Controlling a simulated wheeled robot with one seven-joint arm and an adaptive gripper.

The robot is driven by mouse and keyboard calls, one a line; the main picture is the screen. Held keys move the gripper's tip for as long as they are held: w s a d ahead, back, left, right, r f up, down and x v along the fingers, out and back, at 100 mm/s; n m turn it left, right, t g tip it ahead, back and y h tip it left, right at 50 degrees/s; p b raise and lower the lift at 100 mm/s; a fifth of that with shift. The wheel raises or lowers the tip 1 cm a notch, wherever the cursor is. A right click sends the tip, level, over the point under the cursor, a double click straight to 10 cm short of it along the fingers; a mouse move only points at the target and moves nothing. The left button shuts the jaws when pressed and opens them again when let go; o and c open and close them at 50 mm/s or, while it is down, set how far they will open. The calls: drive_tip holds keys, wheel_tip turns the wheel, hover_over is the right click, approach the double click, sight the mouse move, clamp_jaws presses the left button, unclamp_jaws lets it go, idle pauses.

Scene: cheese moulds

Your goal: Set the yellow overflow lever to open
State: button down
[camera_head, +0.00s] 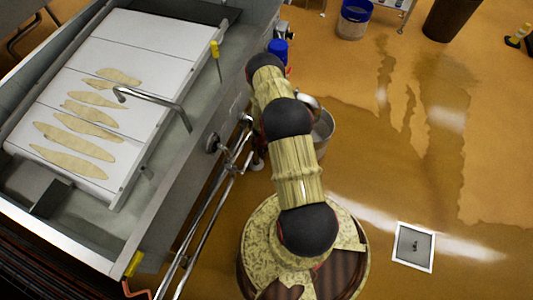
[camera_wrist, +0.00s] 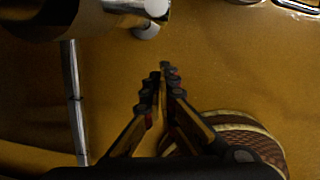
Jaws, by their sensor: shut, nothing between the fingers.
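Two yellow-handled parts show in the head view. One yellow handle (camera_head: 214,49) stands on a thin stem at the right side of the vat's white table. Another yellow piece (camera_head: 133,264) is at the vat's lower corner, by an orange-red pipe. I cannot tell for certain which is the overflow lever, or its setting. My gripper (camera_wrist: 163,73) shows in the wrist view with its fingertips together and nothing between them. It is over the brown floor, apart from the pipework. In the head view my arm hides the gripper. No yellow lever shows in the wrist view.
The steel vat (camera_head: 205,100) fills the left, with several pale pieces on its white table and a bent metal bar (camera_head: 155,98). Pipes (camera_head: 205,220) run along its side. A metal bucket (camera_head: 323,130) stands partly behind my arm. Floor is clear right, around a drain (camera_head: 414,247).

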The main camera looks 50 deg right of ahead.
wheel_tip(320, 180, up, 10)
drive_tip(key=s+a+p, duration=0.1)
drive_tip(key=p, duration=0.2)
drive_tip(key=shift+s+a+f+p, duration=0.15)
drive_tip(key=shift+a+p, duration=0.15)
drive_tip(key=shift+a, duration=0.1)
